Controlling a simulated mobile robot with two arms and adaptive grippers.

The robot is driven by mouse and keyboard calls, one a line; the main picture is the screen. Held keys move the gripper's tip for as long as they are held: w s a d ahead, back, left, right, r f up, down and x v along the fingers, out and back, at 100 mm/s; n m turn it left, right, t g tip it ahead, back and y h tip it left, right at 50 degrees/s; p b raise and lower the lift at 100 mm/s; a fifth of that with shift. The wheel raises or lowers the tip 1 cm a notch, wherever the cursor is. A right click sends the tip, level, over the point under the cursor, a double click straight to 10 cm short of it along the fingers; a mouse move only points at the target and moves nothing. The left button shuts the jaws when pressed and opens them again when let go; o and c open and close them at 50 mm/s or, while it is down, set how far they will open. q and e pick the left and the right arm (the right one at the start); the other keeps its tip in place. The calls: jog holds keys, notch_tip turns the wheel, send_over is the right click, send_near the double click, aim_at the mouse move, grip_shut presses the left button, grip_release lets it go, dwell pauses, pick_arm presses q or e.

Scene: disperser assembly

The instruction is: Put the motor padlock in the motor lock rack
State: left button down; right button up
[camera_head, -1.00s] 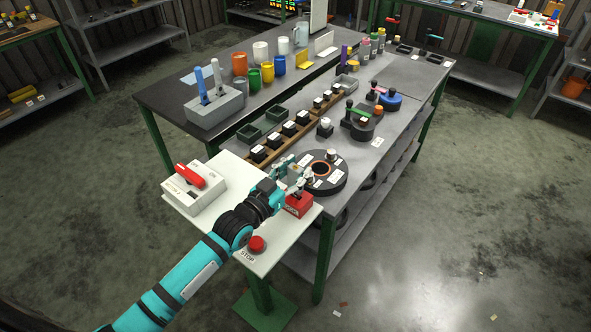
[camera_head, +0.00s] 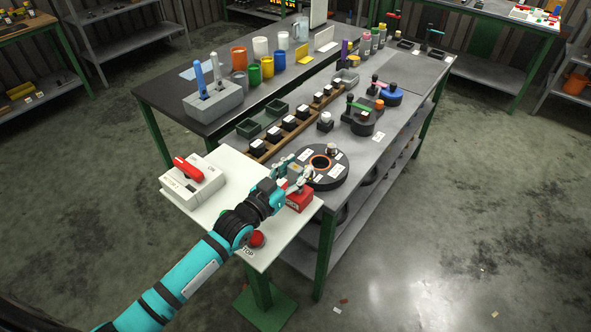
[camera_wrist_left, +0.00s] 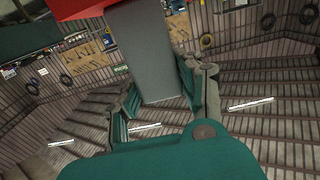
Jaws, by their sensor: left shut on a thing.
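The red block with a white label (camera_head: 299,200), apparently the motor padlock, is at the right end of the white panel, just below my left gripper's fingers. My left gripper (camera_head: 297,178) is shut on a grey part, likely the padlock's shackle. In the left wrist view this grey part (camera_wrist_left: 150,50) stands between the green fingers (camera_wrist_left: 165,85), with a red body (camera_wrist_left: 85,8) beyond it. I cannot tell whether the block touches the panel. I cannot make out the motor lock rack. My right gripper is not in view.
On the white panel (camera_head: 225,155) are a switch box with a red lever (camera_head: 203,188) and a red stop button (camera_head: 257,240). A black ring-shaped part (camera_head: 333,177) lies close behind the gripper. Small black parts stand in a wooden rack (camera_head: 258,147).

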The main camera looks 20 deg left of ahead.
pick_arm(q)
jog(key=shift+f, duration=0.15)
jog(key=c, duration=0.8)
grip_release()
jog(key=shift+o, duration=0.2)
jog(key=shift+s, duration=0.1)
jog(key=shift+s+a, duration=0.1)
jog(key=shift+s, duration=0.15)
jog(key=v, duration=1.1)
jog(key=shift+s, duration=0.2)
